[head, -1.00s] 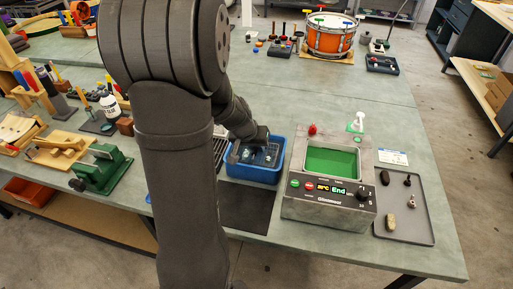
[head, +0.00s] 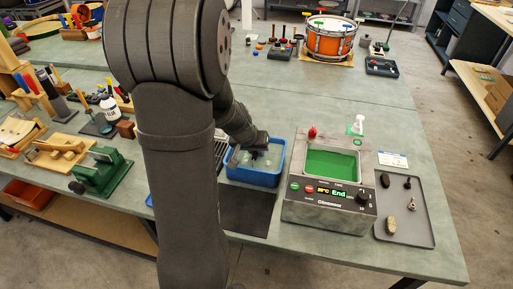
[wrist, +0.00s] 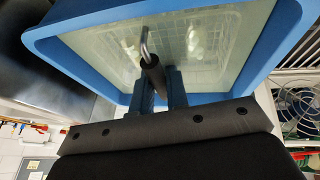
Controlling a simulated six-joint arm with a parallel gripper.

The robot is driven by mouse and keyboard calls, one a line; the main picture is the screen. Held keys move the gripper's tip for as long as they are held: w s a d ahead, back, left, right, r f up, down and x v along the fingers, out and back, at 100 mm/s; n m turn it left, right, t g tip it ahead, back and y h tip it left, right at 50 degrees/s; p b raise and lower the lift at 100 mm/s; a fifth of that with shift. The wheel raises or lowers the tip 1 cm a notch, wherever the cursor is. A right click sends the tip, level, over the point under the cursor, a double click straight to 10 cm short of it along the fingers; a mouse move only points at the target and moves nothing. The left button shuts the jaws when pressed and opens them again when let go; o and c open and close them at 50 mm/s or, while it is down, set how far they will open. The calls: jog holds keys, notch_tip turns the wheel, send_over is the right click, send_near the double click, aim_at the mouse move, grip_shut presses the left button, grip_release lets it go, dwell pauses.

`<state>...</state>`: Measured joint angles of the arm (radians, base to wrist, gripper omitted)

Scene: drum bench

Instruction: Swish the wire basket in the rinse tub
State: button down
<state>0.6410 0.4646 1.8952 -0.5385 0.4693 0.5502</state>
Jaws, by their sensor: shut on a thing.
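The blue rinse tub (head: 252,178) stands on the bench left of the grey machine, holding pale, cloudy water. My gripper (head: 257,143) is over the tub, partly hidden by my arm. The wrist view shows the tub rim (wrist: 270,50) around the wire basket (wrist: 205,62), whose mesh shows faintly through the water. Pale, blurred items lie in the basket. My gripper (wrist: 162,82) is shut on the basket's handle, whose bent metal hook (wrist: 146,42) sticks out beyond the fingers.
The grey machine (head: 325,202) with a green-filled basin (head: 331,163) stands close right of the tub. A grey tray (head: 411,228) with small parts lies farther right. A dark mat (head: 246,215) lies in front.

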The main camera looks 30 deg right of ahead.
jog(key=shift+r, duration=0.1)
jog(key=shift+r, duration=1)
jog(key=shift+f, duration=0.1)
jog(key=shift+f, duration=1)
jog(key=shift+r, duration=0.15)
jog(key=shift+r, duration=0.95)
jog(key=shift+f, duration=0.15)
jog(key=shift+f, duration=0.95)
jog(key=shift+r, duration=0.1)
